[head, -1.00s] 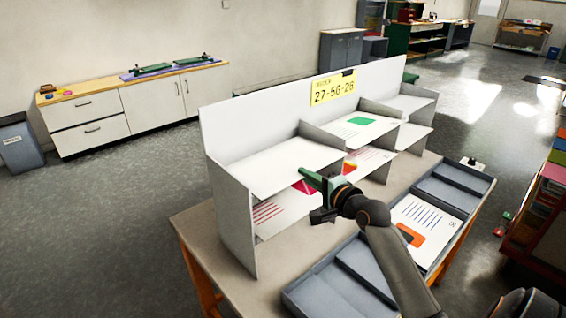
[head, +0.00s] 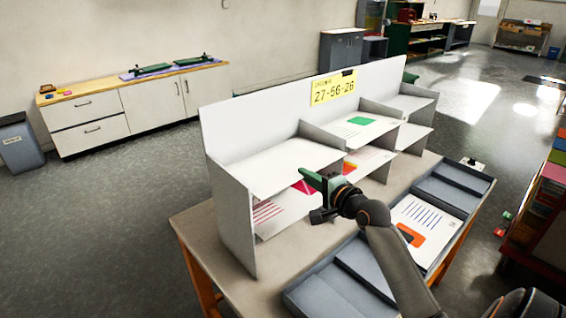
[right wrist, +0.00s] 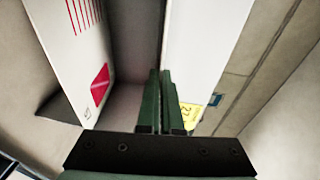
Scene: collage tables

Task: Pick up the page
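A white page with red stripes and a pink-red shape (head: 283,207) lies in the lower left compartment of the grey sorter (head: 237,210); it also shows in the right wrist view (right wrist: 75,25). A page with a green shape (head: 352,130) lies in the upper middle compartment. A page with pink and yellow marks (head: 371,156) lies below it. A page with blue lines and an orange shape (head: 437,236) lies in the tray. My right gripper (head: 306,174) is at the sorter's front, by the left compartments. Its green fingers (right wrist: 159,75) are nearly together, with nothing visible held. My left gripper is out of view.
The sorter stands on a table (head: 190,222) with a yellow number sign (head: 333,88) at its back. Grey trays (head: 330,295) lie along the table's front, under my right arm. A red shelf unit (head: 540,235) stands at the right.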

